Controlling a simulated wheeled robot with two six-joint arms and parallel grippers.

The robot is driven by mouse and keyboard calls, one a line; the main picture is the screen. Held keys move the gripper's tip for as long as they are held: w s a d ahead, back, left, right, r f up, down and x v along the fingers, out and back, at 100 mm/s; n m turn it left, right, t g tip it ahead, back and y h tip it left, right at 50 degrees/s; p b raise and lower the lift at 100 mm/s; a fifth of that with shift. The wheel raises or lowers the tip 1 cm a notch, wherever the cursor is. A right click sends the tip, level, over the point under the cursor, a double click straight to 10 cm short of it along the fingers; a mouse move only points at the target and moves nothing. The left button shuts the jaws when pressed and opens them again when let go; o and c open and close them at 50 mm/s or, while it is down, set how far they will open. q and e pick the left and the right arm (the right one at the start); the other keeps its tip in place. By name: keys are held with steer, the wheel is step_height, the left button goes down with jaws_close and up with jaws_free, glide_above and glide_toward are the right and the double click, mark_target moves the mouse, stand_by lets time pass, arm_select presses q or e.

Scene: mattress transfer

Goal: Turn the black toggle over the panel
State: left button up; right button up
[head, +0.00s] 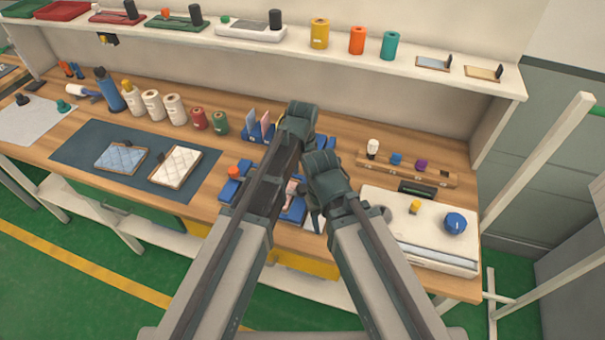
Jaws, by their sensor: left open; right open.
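The white panel box (409,250) stands at the right end of the bench, with a yellow button (415,207) and a round blue knob (455,223) on top. A small black part (417,188) lies along its back edge; I cannot tell whether it is the toggle. My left gripper (298,122) is over the middle of the bench, left of the panel box. My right gripper (322,172) is lower and closer to the box, also left of it. Both are open and apart from the box. My arms partly hide the fingertips and the bench below.
A wooden rack (402,170) with small coloured parts stands behind the box. Blue trays (228,190) lie partly under my arms. A dark mat (82,154) with two small pads, bottles and spools fill the left. A shelf (285,45) runs above.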

mark_target(302, 188)
arm_select(q)
step_height(302, 188, up, 8)
steer(key=p, duration=0.7)
arm_select(e)
step_height(302, 188, up, 8)
arm_select(q)
steer(key=shift+a, duration=0.1)
